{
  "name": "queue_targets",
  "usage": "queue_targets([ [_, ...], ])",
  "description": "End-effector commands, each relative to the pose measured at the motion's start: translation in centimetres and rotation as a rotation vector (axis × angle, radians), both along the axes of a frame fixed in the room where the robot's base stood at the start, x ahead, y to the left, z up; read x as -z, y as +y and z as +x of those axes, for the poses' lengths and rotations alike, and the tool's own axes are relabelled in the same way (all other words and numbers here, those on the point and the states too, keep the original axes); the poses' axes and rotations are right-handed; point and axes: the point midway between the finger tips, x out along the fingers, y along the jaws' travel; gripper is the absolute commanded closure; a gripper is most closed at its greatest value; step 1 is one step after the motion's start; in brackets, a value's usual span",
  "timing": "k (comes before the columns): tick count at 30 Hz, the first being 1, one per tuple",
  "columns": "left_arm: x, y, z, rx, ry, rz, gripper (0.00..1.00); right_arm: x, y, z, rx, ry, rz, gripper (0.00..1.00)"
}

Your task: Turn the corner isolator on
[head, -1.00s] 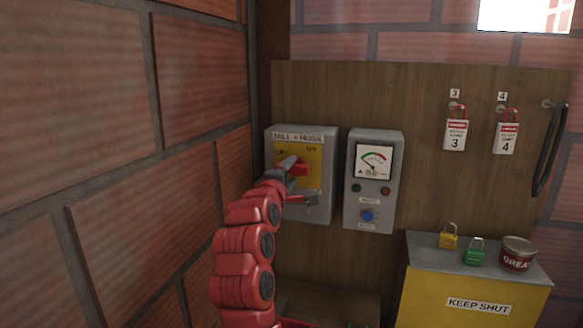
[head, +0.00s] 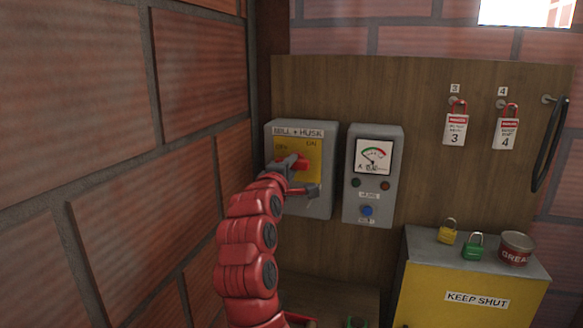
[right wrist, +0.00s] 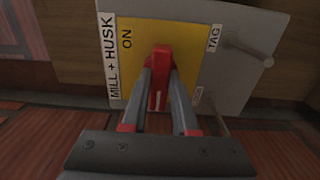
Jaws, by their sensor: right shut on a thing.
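The corner isolator is a grey box (head: 314,207) labelled MILL + HUSK, on the wooden board beside the brick corner. Its yellow plate (head: 313,151) has OFF at upper left and ON at upper right. My right gripper (head: 292,165) is shut on the red handle (head: 301,163) in front of the plate. In the right wrist view the handle (right wrist: 160,65) stands between both fingers (right wrist: 160,95), with ON to its left and a TAG label to its right. The handle's exact angle is hard to tell. My left gripper is not in view.
A grey meter box (head: 390,210) with a dial and blue button hangs just right of the isolator. A yellow cabinet (head: 455,295) below carries two padlocks (head: 448,236) and a grease tin (head: 515,248). A brick wall (head: 150,230) is close on the left.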

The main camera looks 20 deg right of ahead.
Motion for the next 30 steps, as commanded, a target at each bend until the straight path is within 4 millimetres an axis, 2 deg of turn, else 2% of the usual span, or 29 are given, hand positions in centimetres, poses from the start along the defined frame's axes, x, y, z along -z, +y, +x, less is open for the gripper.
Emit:
queue_targets([
  [5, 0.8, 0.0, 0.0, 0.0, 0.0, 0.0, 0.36, 0.2, 0.0, 0.0, 0.001, -0.017, 0.025, 1.0],
  [11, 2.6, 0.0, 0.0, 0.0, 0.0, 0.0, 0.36, 0.6, 0.0, 0.0, 0.001, -0.072, 0.108, 1.0],
  [21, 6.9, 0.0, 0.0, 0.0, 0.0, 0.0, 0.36, 0.8, 0.0, 0.0, 0.003, -0.238, 0.356, 1.0],
  [30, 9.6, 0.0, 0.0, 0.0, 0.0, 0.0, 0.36, 0.6, -0.1, 0.0, 0.003, -0.399, 0.593, 1.0],
])
